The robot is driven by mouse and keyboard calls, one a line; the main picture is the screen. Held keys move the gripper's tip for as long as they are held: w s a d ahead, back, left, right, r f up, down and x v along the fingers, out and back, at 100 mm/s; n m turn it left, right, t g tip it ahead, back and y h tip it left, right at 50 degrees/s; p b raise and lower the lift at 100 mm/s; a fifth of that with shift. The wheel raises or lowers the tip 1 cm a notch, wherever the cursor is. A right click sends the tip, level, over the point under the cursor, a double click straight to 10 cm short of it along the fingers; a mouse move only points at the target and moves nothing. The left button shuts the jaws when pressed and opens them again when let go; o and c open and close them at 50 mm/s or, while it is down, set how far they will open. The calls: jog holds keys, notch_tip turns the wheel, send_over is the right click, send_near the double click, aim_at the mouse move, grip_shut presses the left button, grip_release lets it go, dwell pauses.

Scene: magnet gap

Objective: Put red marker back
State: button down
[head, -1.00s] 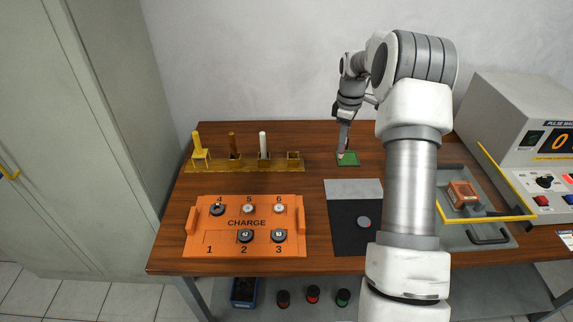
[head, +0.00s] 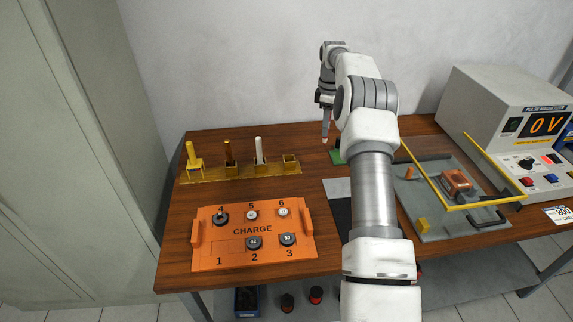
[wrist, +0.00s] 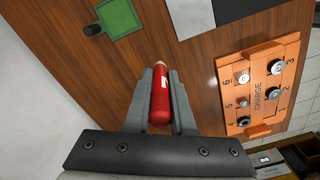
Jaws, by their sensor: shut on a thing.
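My gripper (wrist: 162,95) is shut on the red marker (wrist: 160,100), which lies between its two fingers with the pale tip pointing away from the wrist. In the head view my gripper (head: 326,122) hangs above the back of the table, left of the green pad (head: 336,156); the marker's red body is hard to make out there. The yellow marker rack (head: 228,176) stands at the back left. It holds a yellow marker (head: 191,152), a brown marker (head: 229,150) and a white marker (head: 259,148). Its rightmost holder (head: 291,165) is empty.
An orange CHARGE tray (head: 225,262) with several round pieces lies in front of the rack. A grey tray with a yellow-framed guard (head: 455,208) and the pulse magnetizer (head: 500,110) stand at the right. Bare wood lies between rack and green pad.

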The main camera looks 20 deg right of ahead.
jog(key=shift+w+a+f, duration=0.9)
jog(key=shift+a+f, duration=0.8)
jog(key=shift+f, duration=0.1)
jog(key=shift+w+a+f, duration=0.85)
jog(key=shift+a+f, duration=0.8)
jog(key=shift+f, duration=0.2)
jog(key=shift+w+a+f, duration=0.9)
jog(key=shift+a+f, duration=0.8)
jog(key=shift+f, duration=0.1)
jog(key=shift+f, duration=0.15)
jog(key=c, duration=0.8)
grip_release()
jog(key=shift+o, duration=0.2)
